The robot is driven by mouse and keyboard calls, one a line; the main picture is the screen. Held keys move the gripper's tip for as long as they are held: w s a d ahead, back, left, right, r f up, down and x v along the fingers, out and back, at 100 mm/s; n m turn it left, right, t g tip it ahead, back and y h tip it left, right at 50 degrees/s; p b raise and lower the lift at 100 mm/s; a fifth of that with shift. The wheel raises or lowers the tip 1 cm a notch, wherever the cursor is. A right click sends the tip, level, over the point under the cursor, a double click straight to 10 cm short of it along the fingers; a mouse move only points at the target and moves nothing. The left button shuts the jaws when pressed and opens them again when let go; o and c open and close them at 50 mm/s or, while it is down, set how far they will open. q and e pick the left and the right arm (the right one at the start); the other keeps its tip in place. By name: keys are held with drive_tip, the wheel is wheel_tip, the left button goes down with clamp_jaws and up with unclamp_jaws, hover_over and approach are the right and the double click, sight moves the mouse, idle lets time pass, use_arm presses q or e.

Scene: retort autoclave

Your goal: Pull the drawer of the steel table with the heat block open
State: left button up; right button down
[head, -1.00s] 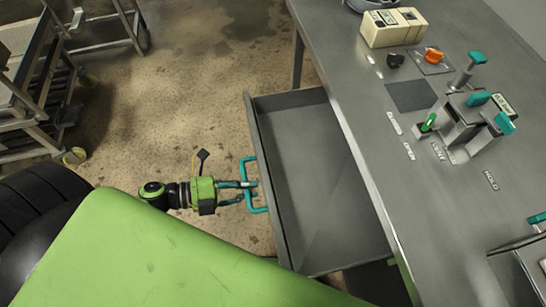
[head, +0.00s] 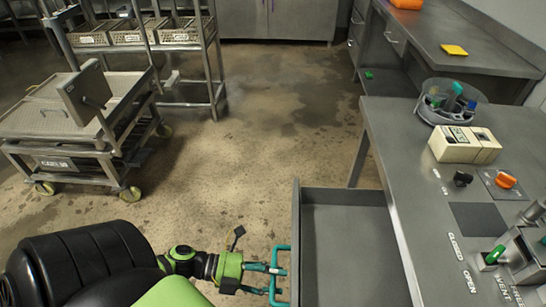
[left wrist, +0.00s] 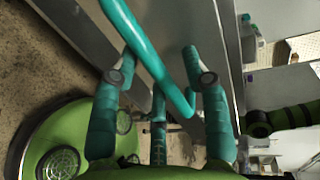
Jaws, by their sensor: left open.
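The steel table (head: 392,160) stands at the right of the head view, with a cream box with a display (head: 465,146), which looks like the heat block, on its top. Its grey drawer (head: 350,245) stands pulled out, and its inside looks empty. The drawer has a teal bar handle (head: 273,288) on its front. My left gripper (head: 278,279) is at the handle. In the left wrist view the teal handle (left wrist: 148,48) runs across between the spread fingers of my left gripper (left wrist: 160,75). I cannot tell whether the fingers touch it. My right gripper is out of view.
Knobs (head: 505,180) and a round holder with tubes (head: 450,103) are on the tabletop. A wheeled cart (head: 65,120) stands at the left, with a rack of baskets (head: 140,38) behind it. The floor (head: 250,150) between is clear.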

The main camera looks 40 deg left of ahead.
use_arm(q)
drive_tip(key=shift+a, duration=0.1)
drive_tip(key=v, duration=1.2)
drive_tip(key=shift+f, duration=0.1)
